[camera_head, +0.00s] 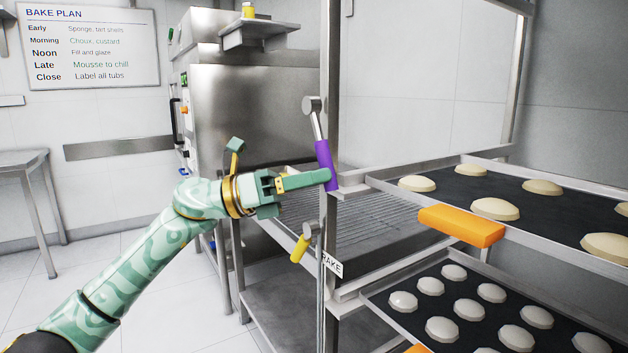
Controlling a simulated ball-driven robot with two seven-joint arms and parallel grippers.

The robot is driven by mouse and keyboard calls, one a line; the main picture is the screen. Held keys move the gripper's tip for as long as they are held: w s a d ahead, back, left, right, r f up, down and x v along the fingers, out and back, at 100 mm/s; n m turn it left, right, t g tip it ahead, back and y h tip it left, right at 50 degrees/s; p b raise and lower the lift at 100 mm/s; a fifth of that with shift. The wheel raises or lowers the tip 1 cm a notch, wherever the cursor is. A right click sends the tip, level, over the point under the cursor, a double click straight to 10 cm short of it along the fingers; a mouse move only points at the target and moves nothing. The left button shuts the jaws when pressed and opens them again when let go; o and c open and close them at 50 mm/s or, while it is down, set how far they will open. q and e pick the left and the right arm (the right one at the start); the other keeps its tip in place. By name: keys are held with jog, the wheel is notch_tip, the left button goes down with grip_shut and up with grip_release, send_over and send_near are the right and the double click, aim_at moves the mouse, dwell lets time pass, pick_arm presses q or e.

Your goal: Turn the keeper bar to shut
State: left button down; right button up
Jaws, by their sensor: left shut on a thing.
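The keeper bar appears to be the short metal bar with a purple grip (322,152) on the rack's front upright. It hangs from a round grey pivot (313,104), its lower end tilted slightly to the right. My left gripper (327,176) reaches in from the left and is shut on the lower part of the purple grip. The fingers hide a little of the grip. My right gripper is not in view.
A yellow-handled lever (300,248) sits lower on the upright beside a partly hidden label (332,265). Trays of dough with orange grips (461,225) fill the rack at right. A steel oven (255,110) stands behind; the floor at left is clear.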

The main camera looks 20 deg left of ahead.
pick_arm(q)
jog(key=shift+f, duration=0.15)
jog(key=c, duration=1.3)
grip_release()
jog(key=shift+w, duration=0.15)
jog(key=p+v, duration=0.1)
jog(key=v, duration=1.5)
jog(key=shift+a, duration=0.2)
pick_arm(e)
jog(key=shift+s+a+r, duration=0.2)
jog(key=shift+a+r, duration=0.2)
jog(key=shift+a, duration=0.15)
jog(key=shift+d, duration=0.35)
